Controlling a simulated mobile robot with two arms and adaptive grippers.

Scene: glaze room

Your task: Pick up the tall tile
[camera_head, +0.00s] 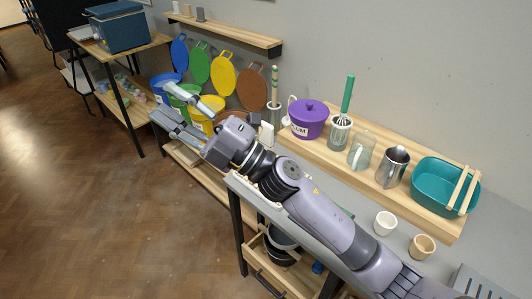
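I cannot tell for sure which piece is the tall tile. Small upright tile-like pieces stand on the wall shelf, among them a dark grey one (200,14) and a tan one (187,10). A pale upright piece (266,135) also shows just behind my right wrist, partly hidden. My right gripper (164,103) reaches in from the lower right, its fingers spread apart with nothing seen between them. It is in front of the coloured buckets, well below the wall shelf. My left gripper is out of view.
Blue, green and yellow buckets (200,124) stand behind my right gripper, with coloured lids (222,73) hanging above. A wooden riser (312,146) holds a purple pot (309,119), whisk, jugs and teal tub (437,188). Two small cups (385,222) stand in front. Floor at left is clear.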

